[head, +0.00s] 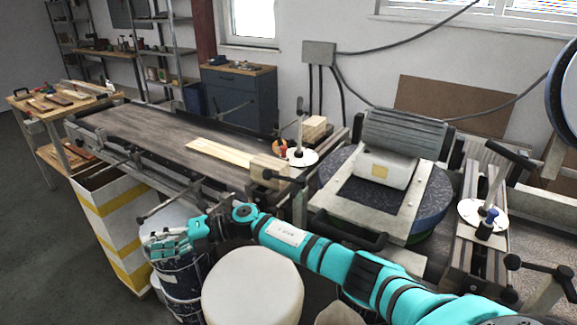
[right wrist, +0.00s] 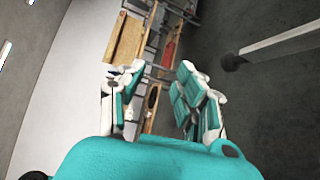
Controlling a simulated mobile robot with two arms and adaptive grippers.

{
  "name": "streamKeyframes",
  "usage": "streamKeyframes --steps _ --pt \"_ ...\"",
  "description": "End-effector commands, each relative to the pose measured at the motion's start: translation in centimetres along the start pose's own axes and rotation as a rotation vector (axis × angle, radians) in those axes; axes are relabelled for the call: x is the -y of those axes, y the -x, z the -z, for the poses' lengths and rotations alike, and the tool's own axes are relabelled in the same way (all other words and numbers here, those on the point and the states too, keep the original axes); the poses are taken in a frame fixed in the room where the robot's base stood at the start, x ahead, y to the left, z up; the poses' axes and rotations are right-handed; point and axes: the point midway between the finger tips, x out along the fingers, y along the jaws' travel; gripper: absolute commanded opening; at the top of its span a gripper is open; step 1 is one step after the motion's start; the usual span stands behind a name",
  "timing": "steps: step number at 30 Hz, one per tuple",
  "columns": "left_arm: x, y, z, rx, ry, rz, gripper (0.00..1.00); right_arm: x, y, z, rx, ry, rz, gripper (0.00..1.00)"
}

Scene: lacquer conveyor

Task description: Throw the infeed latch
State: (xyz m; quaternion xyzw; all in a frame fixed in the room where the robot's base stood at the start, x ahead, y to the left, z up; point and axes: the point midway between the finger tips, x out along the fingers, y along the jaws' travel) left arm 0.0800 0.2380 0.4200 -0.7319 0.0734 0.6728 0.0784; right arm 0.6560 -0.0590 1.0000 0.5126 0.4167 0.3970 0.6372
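My left gripper is not in view.
Pale boards (head: 222,152) lie on the conveyor belt (head: 140,130). The machine's round blue table (head: 433,200) is between the discs. A yellow-striped bin (head: 108,215), dark drums (head: 175,268) and a round white top (head: 252,285) crowd the space near my right gripper. Grey floor is clear at left.

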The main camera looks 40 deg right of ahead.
Motion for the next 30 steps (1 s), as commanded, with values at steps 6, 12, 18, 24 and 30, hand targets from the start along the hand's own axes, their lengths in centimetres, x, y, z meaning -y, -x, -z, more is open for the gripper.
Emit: streamKeyframes --steps 6,12,18,24,30 --pt "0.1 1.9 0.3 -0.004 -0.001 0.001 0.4 -9.8 5.6 0.0 -0.398 0.548 0.372 0.34" --pt "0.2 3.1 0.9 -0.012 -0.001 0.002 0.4 -15.9 18.0 -3.2 -0.629 0.825 0.918 0.34" --pt "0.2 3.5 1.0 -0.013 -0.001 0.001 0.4 -21.4 29.5 -5.3 -0.681 0.791 1.33 0.34" --pt "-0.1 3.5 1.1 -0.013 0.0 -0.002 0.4 -23.2 33.7 -5.4 -0.686 0.729 1.464 0.34" --pt "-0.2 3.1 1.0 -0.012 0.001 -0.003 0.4 -20.3 33.8 -5.4 -0.69 0.723 1.465 0.34"
